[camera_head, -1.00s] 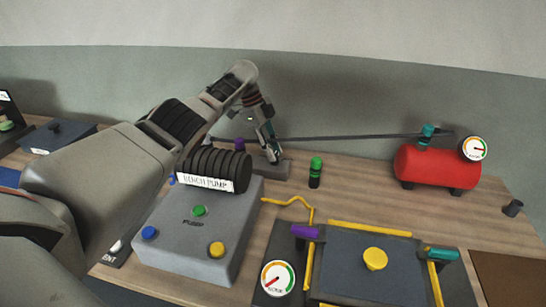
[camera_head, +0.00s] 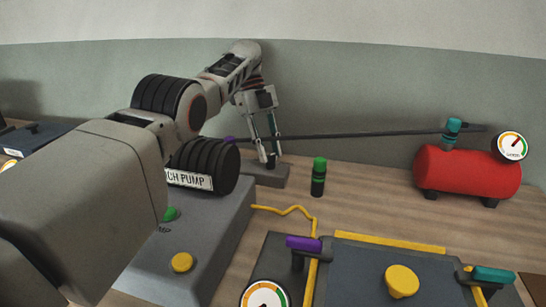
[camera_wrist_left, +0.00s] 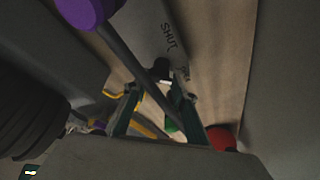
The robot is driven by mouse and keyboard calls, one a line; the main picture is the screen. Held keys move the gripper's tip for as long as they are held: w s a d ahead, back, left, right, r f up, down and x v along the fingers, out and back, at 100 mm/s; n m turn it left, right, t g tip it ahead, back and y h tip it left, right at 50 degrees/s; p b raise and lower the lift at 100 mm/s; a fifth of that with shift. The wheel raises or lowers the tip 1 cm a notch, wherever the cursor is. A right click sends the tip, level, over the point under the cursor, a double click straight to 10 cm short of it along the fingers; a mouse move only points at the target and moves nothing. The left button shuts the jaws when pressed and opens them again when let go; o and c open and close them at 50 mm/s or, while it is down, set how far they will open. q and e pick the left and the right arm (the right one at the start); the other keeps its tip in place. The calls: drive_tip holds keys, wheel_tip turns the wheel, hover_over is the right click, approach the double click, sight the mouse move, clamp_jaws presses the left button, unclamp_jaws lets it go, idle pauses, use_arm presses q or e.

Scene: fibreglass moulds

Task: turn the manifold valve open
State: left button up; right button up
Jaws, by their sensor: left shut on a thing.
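The manifold valve's grey base block (camera_head: 270,177) stands at the back of the bench, behind the pump. In the left wrist view the base block (camera_wrist_left: 165,35) carries the marking "SHUT". A dark rod (camera_wrist_left: 130,55) crosses that view beside a purple knob (camera_wrist_left: 85,10); in the head view the purple piece (camera_head: 230,140) shows just above the pump. My left gripper (camera_head: 271,158) reaches down over the base block, its fingers closed around a small dark part (camera_wrist_left: 162,70) of the valve. The exact contact is partly hidden. My right gripper is not in view.
The bench pump (camera_head: 205,225) stands under my left arm. A green-capped bottle (camera_head: 318,180) is right of the valve. A red tank (camera_head: 465,172) with a gauge (camera_head: 512,146) is at the back right. A mould with a purple clamp (camera_head: 303,243) lies in front.

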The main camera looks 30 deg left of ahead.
use_arm(q)
drive_tip(key=shift+d+f+m+g+b, duration=0.15)
drive_tip(key=shift+m+g+b, duration=0.25)
drive_tip(key=shift+m+b, duration=0.6)
drive_tip(key=o, duration=1.1)
